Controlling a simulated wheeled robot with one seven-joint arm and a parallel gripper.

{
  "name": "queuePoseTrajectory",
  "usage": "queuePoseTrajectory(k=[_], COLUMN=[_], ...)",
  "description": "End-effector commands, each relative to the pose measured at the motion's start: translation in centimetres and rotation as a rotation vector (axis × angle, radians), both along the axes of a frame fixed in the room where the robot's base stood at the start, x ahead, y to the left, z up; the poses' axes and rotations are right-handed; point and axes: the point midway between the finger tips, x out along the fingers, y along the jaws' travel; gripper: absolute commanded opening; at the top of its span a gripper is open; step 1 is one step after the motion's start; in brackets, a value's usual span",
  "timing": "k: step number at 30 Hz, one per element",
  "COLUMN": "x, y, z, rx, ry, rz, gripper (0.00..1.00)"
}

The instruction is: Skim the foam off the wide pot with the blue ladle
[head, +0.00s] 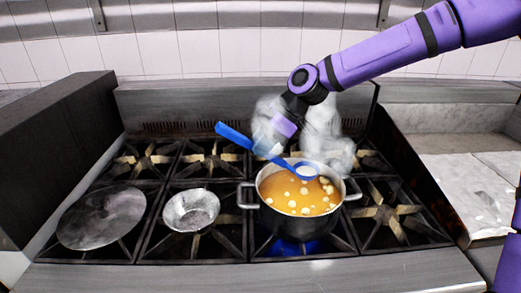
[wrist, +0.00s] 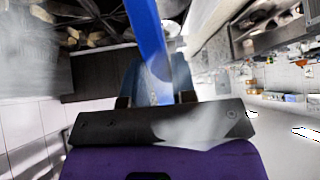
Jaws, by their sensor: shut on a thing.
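The wide pot (head: 262,205) stands on the stove over a blue flame in the head view. It holds orange-brown liquid with several pale foam blobs (head: 305,200) on top. The blue ladle (head: 233,135) slants down to the right, its bowl over the back part of the pot; whether the bowl touches the liquid I cannot tell. The bowl shows some pale stuff in it. My gripper (head: 276,140) is shut on the ladle's handle, above and behind the pot. In the wrist view the blue handle (wrist: 147,35) runs up from between the fingers.
A shallow metal bowl (head: 191,210) sits on the burner left of the pot. A flat round metal lid or plate (head: 101,218) lies further left. Steam (head: 325,135) rises behind the pot. A dark wall (head: 60,125) bounds the stove's left side; a pale counter (head: 465,190) lies right.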

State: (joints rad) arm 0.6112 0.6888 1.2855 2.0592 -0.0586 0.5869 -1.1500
Motion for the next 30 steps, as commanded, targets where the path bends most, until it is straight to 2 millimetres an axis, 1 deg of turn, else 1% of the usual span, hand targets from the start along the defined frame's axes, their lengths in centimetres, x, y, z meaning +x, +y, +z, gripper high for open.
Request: queuePoseTrajectory(k=[9,16,30], x=[0.1,0.0,0.0], y=[0.0,0.0,0.0], z=[2.0,3.1,3.4], rx=[0.0,0.0,0.0], ry=[-0.002,-0.001,0.0], rz=[-0.001,-0.001,0.0], gripper=[0.01,0.01,0.01])
